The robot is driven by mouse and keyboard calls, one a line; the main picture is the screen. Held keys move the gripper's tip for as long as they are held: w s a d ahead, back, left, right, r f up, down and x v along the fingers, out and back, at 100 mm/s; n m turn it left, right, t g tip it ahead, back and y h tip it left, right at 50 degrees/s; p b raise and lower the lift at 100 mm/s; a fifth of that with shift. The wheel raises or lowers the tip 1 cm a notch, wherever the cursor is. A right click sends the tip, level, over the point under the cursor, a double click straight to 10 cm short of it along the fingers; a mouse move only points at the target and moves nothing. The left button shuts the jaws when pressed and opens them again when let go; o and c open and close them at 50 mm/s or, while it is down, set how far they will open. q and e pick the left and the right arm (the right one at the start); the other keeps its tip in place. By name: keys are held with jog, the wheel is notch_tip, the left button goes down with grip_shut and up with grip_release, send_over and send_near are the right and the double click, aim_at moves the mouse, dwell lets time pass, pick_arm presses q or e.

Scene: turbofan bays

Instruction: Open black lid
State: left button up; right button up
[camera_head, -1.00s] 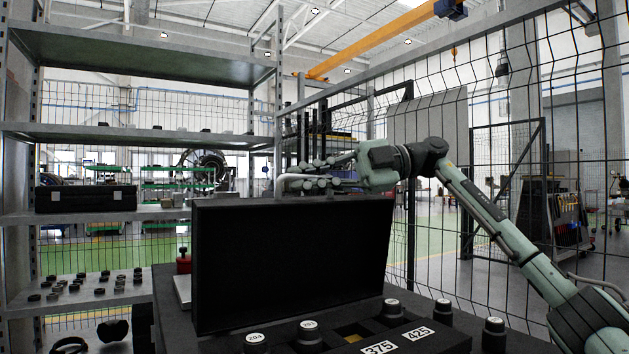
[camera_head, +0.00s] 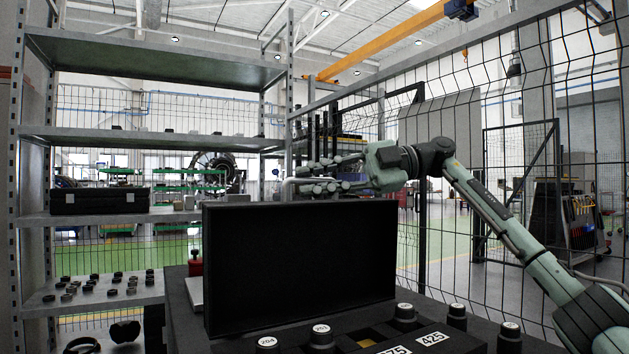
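The black lid (camera_head: 300,268) stands upright as a large dark panel at the back of a black case (camera_head: 465,343), inner face toward me. My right gripper (camera_head: 301,177) is just above and behind the lid's top edge, with its fingers pointing left. The fingers are apart, with a gap between them, and hold nothing that I can see. Whether a finger touches the lid's back is hidden. My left gripper is out of view.
Several numbered dark cylinders (camera_head: 405,315) sit in the case in front of the lid. A metal shelf rack (camera_head: 115,216) on the left holds a smaller black case (camera_head: 100,200) and small round parts. A wire fence (camera_head: 450,230) stands at the right.

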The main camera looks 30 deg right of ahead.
jog(key=v, duration=1.2)
jog(key=shift+c, duration=0.2)
